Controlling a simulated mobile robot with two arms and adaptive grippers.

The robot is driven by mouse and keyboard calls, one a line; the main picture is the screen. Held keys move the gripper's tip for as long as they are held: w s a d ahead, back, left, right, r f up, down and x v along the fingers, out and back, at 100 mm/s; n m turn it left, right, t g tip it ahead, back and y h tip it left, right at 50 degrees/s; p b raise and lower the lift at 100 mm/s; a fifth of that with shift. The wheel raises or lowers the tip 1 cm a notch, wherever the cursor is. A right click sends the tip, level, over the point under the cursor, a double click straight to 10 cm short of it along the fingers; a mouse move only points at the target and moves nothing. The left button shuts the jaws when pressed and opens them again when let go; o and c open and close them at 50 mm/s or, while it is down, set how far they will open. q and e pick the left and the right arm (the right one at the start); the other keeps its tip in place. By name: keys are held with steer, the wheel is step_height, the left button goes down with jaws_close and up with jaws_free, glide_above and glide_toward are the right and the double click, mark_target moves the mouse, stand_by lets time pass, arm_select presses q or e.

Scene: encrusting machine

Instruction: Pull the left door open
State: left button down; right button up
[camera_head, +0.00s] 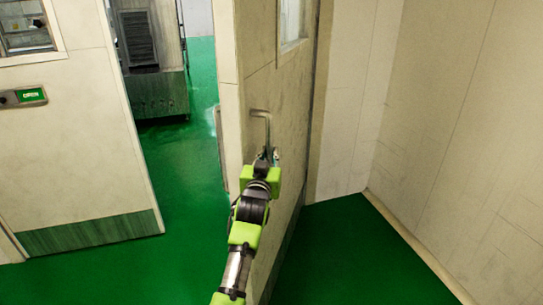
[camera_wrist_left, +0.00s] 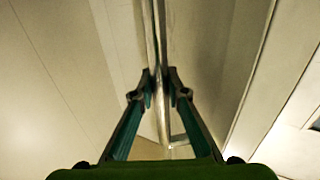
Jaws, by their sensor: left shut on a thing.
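A pale door (camera_head: 285,110) with a window and a metal pull handle (camera_head: 262,113) stands at an angle in the middle of the head view. My left gripper (camera_head: 266,157) is at the lower part of this handle. In the left wrist view the two fingers (camera_wrist_left: 160,85) are shut on the upright handle bar (camera_wrist_left: 155,40), one on each side. Another pale panel (camera_head: 75,135) with a window, a green "OPEN" sign and a green kick plate is at the left. A gap separates it from the held door. My right gripper is not in view.
Through the gap, a grey machine (camera_head: 155,65) stands on the green floor (camera_head: 185,200). A pale wall (camera_head: 450,130) runs along the right side. The green floor (camera_head: 350,250) between it and the held door is clear.

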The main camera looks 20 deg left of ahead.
mark_target(269, 124)
arm_select(q)
steer(key=shift+a+r, duration=0.1)
steer(key=shift+r, duration=0.25)
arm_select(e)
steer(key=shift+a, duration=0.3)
arm_select(q)
steer(key=c, duration=2)
jaws_free()
steer(key=shift+w+f, duration=0.15)
steer(key=shift+f, duration=0.05)
step_height(269, 124, up, 10)
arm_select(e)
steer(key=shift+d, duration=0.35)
